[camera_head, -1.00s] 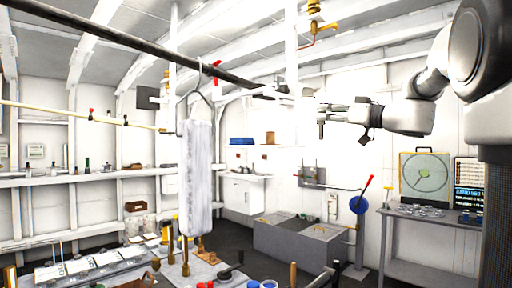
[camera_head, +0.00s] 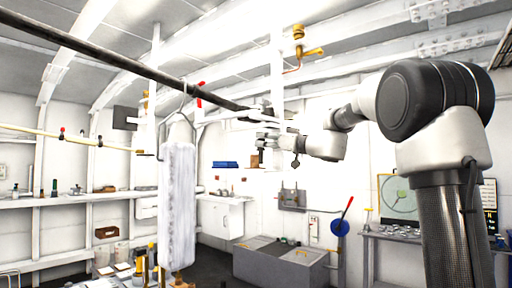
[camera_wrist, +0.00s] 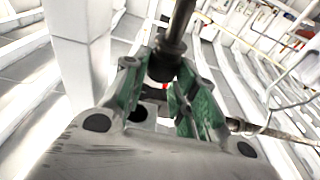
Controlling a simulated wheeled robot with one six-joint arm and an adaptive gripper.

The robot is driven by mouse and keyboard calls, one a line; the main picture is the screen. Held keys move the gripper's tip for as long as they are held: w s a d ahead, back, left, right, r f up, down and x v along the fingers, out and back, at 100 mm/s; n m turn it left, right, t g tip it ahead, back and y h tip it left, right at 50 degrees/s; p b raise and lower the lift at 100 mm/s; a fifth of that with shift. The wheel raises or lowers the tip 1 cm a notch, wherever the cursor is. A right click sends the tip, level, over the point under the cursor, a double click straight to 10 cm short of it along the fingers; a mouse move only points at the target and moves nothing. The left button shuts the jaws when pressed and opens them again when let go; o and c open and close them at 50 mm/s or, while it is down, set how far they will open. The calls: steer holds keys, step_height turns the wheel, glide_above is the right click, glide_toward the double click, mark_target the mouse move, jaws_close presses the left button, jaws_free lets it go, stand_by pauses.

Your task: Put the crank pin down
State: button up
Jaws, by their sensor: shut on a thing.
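The rod runs up out of the picture between the fingers.
A dark overhead pipe (camera_head: 130,70) slopes down toward my gripper. A white wrapped column (camera_head: 178,205) hangs to its left. A side table (camera_head: 400,238) at right holds small parts.

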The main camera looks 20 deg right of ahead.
steer(key=x, duration=0.4)
steer(key=shift+w+a+f, duration=0.1)
steer(key=shift+a+f, duration=0.05)
steer(key=shift+f, duration=0.2)
steer(key=shift+w+f, duration=0.15)
steer(key=shift+f, duration=0.55)
steer(key=o, duration=1.1)
steer(key=shift+f, duration=0.15)
steer(key=shift+c, duration=0.2)
